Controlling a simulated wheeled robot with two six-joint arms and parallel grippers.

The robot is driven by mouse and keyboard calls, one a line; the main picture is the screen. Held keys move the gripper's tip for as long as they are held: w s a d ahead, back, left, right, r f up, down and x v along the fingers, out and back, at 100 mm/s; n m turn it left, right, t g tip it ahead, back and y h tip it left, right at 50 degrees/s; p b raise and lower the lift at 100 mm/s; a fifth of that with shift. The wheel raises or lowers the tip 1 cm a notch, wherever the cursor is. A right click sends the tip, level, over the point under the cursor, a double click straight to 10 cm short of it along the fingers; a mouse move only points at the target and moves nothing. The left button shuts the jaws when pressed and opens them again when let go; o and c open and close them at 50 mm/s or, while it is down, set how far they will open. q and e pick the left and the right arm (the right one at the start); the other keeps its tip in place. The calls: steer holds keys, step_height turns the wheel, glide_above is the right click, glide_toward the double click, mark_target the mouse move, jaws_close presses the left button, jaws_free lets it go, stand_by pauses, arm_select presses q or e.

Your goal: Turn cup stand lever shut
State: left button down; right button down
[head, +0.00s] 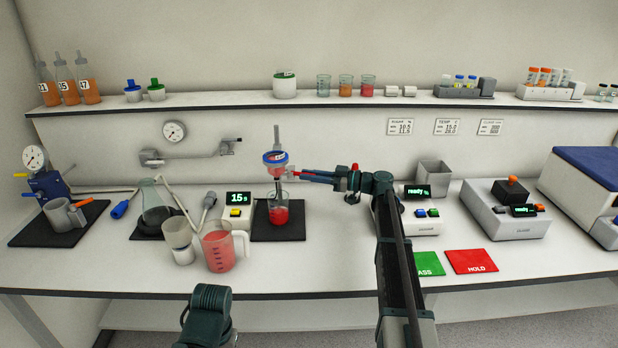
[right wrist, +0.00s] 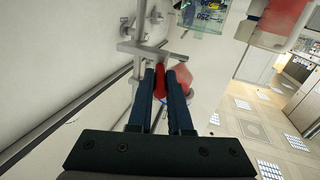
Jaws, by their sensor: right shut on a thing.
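The cup stand (head: 277,136) stands at the middle of the bench by the wall. It holds a clear cup with a blue rim and red contents (head: 275,157). A small red lever (right wrist: 160,85) sits at the stand, between my fingers in the right wrist view. My right gripper (head: 300,174) reaches in from the right and is shut on the lever. A beaker of red liquid (head: 278,212) stands below the cup on a dark mat (head: 292,233). Part of my left arm shows at the bottom of the head view; its gripper is out of view.
A timer reading 15 (head: 238,199) and a jug of red liquid (head: 218,250) stand left of the stand. A device reading "ready" (head: 418,192) is close to the right of my arm. Green (head: 430,264) and red (head: 471,261) mats lie at the front.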

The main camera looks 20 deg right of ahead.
steer(key=shift+w+g, duration=0.1)
steer(key=shift+g, duration=0.2)
steer(key=c, duration=0.8)
jaws_free()
steer(key=shift+c, duration=0.2)
steer(key=shift+d, duration=0.15)
steer(key=v, duration=0.7)
steer(key=shift+d+f, duration=0.1)
steer(key=shift+f, duration=0.05)
